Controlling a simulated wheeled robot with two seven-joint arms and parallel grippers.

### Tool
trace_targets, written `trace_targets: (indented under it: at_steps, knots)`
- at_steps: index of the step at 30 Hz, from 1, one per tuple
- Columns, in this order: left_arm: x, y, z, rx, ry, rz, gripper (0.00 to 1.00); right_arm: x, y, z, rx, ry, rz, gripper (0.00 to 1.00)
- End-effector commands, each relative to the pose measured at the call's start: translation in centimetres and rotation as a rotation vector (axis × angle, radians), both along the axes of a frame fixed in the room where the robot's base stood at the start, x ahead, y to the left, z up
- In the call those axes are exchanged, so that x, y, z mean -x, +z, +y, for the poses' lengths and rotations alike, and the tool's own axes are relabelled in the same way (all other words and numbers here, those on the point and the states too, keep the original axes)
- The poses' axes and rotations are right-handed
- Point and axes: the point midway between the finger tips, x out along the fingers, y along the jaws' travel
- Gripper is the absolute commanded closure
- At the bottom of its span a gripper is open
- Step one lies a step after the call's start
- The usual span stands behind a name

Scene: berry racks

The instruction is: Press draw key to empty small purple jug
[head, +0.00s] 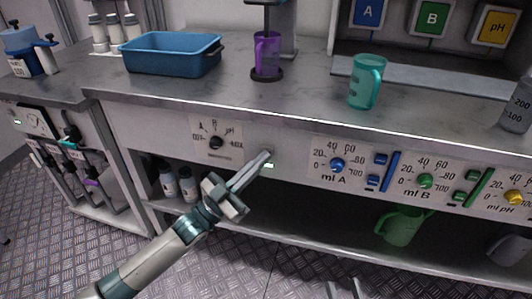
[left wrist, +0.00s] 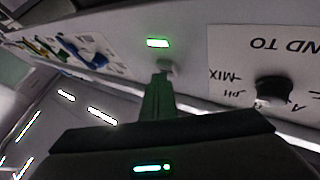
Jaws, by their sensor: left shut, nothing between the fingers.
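The small purple jug (head: 266,52) stands upright on a dark round base under a dispenser spout at the back of the counter. Its contents cannot be seen. My left gripper (head: 266,156) is shut and empty, its tips at the cabinet's front panel beside a lit green lamp (head: 269,165). In the left wrist view the shut fingers (left wrist: 158,90) point at a small pale key (left wrist: 167,68) just below the green lamp (left wrist: 157,43). I cannot tell whether they touch the key. My right gripper (head: 346,289) shows only at the bottom edge, its two fingers apart.
A selector knob (head: 215,143) is left of my left gripper; dials including a blue one (head: 337,165) are to the right. A teal jug (head: 367,82) and blue tray (head: 173,54) stand on the counter. A green jug (head: 400,226) sits on the shelf below.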

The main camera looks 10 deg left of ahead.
Motion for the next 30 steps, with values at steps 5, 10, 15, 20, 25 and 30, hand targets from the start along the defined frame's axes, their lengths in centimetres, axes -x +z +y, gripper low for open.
trace_targets:
  at_steps: [5, 10, 15, 20, 25, 30]
  knots:
    - [0.2, 0.0, 0.0, 0.000, 0.001, 0.001, 1.00, 0.1, 0.1, 0.0, 0.003, 0.001, 0.001, 0.69]
    - [0.9, 0.0, 0.1, 0.000, 0.001, 0.002, 1.00, 0.0, 0.6, 0.0, 0.001, 0.001, 0.000, 0.69]
    - [1.5, 0.0, 0.1, -0.001, 0.000, 0.002, 1.00, 0.0, 1.0, 0.0, 0.000, 0.000, 0.001, 0.69]
    - [1.8, -0.1, 0.1, -0.001, 0.000, 0.002, 1.00, 0.0, 1.0, 0.0, 0.000, 0.000, 0.000, 0.69]
    - [1.7, -0.1, 0.1, -0.001, 0.000, 0.001, 1.00, 0.0, 1.0, 0.0, 0.000, 0.000, 0.000, 0.69]
    - [1.9, 0.0, 0.1, -0.001, 0.000, 0.001, 1.00, 0.0, 1.2, 0.0, 0.000, 0.000, 0.000, 0.69]
